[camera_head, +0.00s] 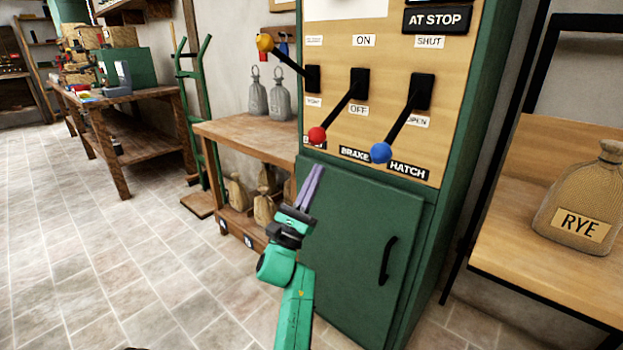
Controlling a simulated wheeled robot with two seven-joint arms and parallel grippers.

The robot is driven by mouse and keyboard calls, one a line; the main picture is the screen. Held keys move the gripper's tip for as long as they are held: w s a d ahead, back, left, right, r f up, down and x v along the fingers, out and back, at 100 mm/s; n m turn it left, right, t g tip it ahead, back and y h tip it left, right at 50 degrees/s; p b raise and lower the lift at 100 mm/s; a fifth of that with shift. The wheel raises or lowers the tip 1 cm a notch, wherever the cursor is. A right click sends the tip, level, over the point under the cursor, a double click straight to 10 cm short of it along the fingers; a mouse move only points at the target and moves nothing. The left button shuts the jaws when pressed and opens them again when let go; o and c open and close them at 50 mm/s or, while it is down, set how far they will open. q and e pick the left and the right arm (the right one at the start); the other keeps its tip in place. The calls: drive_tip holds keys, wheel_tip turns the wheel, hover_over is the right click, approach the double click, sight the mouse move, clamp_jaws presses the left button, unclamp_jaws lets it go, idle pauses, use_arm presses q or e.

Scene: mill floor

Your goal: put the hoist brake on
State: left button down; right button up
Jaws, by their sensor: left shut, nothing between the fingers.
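The hoist brake lever is the middle one on the wooden panel (390,45). It has a red knob (317,134) and a black slot (360,83), with an ON label (364,40) above, an OFF label (359,110) below and a BRAKE plate (355,154) under it. The lever slants down, toward OFF. My left gripper (315,169) is below the red knob and apart from it, in front of the green cabinet. Its purple fingers are shut and empty, pointing up. My right gripper is not in view.
A yellow-knobbed lever (265,43) points up at left. A blue-knobbed hatch lever (381,152) slants down toward OPEN, close right of the red knob. A wooden table (245,135) stands left of the green cabinet (350,235). A rye sack (585,205) sits at right.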

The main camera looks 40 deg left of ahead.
use_arm(q)
wheel_tip(320, 180, up, 6)
drive_tip(key=p, duration=0.1)
drive_tip(key=shift+w+p, duration=0.35)
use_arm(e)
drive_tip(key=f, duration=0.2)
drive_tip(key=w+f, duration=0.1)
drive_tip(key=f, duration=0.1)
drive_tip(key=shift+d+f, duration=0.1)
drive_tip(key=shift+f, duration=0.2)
use_arm(q)
drive_tip(key=shift+d+r, duration=0.1)
drive_tip(key=shift+r, duration=0.05)
